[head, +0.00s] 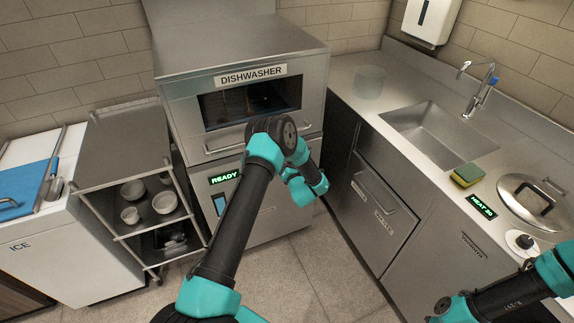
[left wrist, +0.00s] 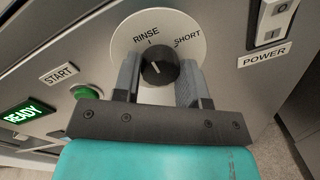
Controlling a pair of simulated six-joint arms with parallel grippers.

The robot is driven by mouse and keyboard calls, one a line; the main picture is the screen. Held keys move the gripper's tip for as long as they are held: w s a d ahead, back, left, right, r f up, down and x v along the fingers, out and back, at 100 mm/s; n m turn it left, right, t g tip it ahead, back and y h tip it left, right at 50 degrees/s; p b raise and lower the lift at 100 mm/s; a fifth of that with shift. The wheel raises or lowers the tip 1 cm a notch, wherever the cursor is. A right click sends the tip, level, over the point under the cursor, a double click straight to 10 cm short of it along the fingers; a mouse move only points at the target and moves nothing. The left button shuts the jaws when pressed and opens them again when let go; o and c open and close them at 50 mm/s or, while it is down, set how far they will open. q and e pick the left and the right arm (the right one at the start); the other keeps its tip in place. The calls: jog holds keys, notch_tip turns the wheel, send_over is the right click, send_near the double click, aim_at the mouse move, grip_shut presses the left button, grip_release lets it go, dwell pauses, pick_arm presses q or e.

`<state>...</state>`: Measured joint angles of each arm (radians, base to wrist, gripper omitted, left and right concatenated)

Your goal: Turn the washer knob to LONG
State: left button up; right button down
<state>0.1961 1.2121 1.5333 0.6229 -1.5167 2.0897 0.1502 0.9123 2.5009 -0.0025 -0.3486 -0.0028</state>
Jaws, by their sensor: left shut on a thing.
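The black washer knob (left wrist: 160,66) sits on a round white dial (left wrist: 190,30) in the left wrist view. The dial reads RINSE at its upper left and SHORT at its upper right; no LONG label is visible. A short white mark shows on the knob's face, but I cannot tell exactly which label it lines up with. My left gripper (left wrist: 159,76) is shut on the knob, one finger on each side. In the head view my left arm hides the knob and the gripper. My right gripper is out of view.
The dishwasher (head: 310,145) has a green READY display (head: 224,177). A START button (left wrist: 85,92) and a POWER switch (left wrist: 270,22) flank the dial. A cart with bowls (head: 165,203) stands left; a sink (head: 430,130) and lidded pot (head: 535,200) are right. The floor between is clear.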

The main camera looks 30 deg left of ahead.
pick_arm(q)
jog(key=shift+c, duration=1.2)
jog(key=shift+m, duration=0.4)
jog(key=m+g, duration=0.1)
jog(key=m, duration=1.2)
jog(key=m+g+y, duration=0.1)
jog(key=m, duration=1.2)
jog(key=shift+f, duration=0.15)
jog(key=o, duration=0.9)
